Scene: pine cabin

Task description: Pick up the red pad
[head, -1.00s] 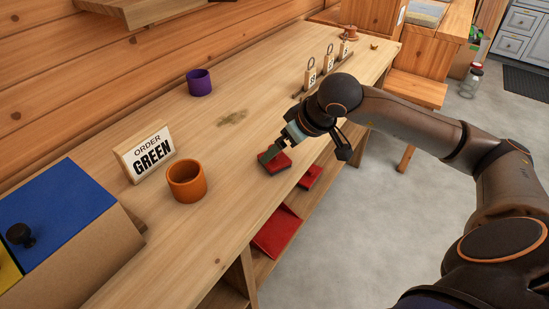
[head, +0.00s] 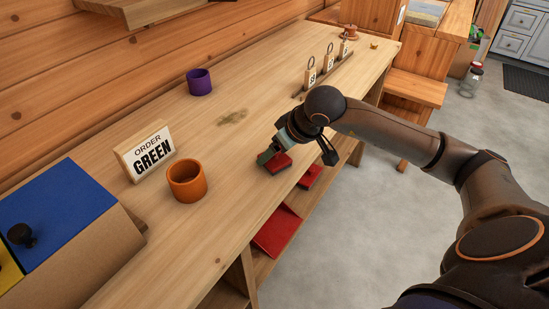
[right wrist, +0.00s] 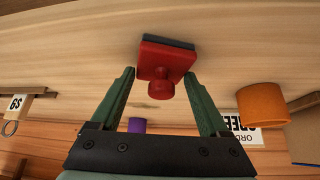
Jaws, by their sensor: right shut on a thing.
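The red pad (head: 282,164) is a small red block near the front edge of the wooden workbench (head: 225,190). In the right wrist view the pad (right wrist: 166,60) shows a round red knob facing the camera and a dark layer on its far side. My right gripper (right wrist: 160,74) is shut on the pad, with its green fingers on either side of the block. In the head view the gripper (head: 272,156) partly covers the pad. I cannot tell whether the pad touches the bench top. My left gripper is not in view.
An orange cup (head: 186,182), an "ORDER GREEN" sign (head: 146,155) and a purple cup (head: 199,83) stand on the bench. A box with a blue panel (head: 60,215) is at left. Tagged holders (head: 328,62) stand farther back. Other red items (head: 276,232) lie on the shelf below.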

